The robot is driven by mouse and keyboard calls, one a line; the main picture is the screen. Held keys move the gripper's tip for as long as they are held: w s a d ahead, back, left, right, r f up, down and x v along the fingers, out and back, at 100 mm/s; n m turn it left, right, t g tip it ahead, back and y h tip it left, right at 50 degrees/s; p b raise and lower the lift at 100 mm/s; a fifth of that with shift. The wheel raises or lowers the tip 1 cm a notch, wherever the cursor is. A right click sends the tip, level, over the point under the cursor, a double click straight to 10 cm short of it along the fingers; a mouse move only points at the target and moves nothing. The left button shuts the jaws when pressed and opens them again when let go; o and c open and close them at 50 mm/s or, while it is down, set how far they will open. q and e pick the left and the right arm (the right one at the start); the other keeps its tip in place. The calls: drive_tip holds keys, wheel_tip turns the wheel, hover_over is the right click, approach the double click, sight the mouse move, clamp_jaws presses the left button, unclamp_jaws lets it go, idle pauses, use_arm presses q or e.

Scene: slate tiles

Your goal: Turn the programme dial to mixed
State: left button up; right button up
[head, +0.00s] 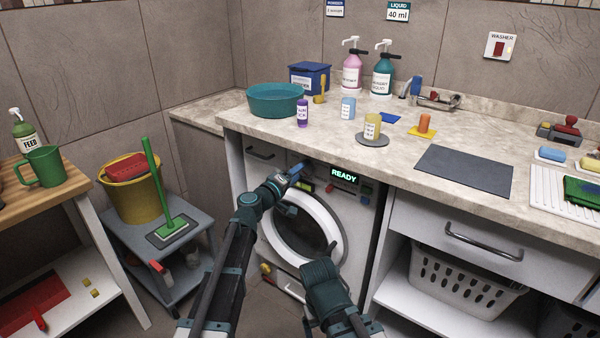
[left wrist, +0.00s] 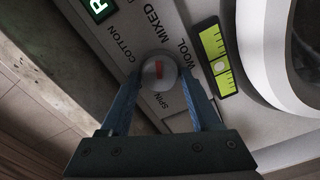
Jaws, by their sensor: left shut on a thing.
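The washer's programme dial (left wrist: 158,72) is a round grey knob with a red mark, seen in the left wrist view. The red mark runs nearly up and down in that picture. The words COTTON, MIXED, WOOL and SPIN are printed around it; MIXED is above the knob in the picture, SPIN below. My left gripper (left wrist: 160,88) is shut on the dial, one finger on each side. In the head view my left gripper (head: 297,172) is at the washer's panel and hides the dial. My right arm is low before the washer; its fingers are not clear.
The washer (head: 262,222) has a round door with a white ring (head: 338,240) just below the panel. A READY display (head: 344,177) is lit to the right. A yellow-green strip (left wrist: 218,60) is close to my left gripper. The worktop (head: 330,128) overhangs above.

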use_arm(q)
drive_tip(key=shift+s+m, duration=0.1)
drive_tip(key=shift+m, duration=0.5)
drive_tip(key=o, duration=1.4)
drive_tip(key=shift+c, duration=0.2)
drive_tip(key=v, duration=1.3)
drive_tip(key=shift+s+a, duration=0.25)
drive_tip(key=shift+s, duration=0.05)
drive_tip(key=x, duration=1.4)
drive_tip(key=shift+s+a, duration=0.1)
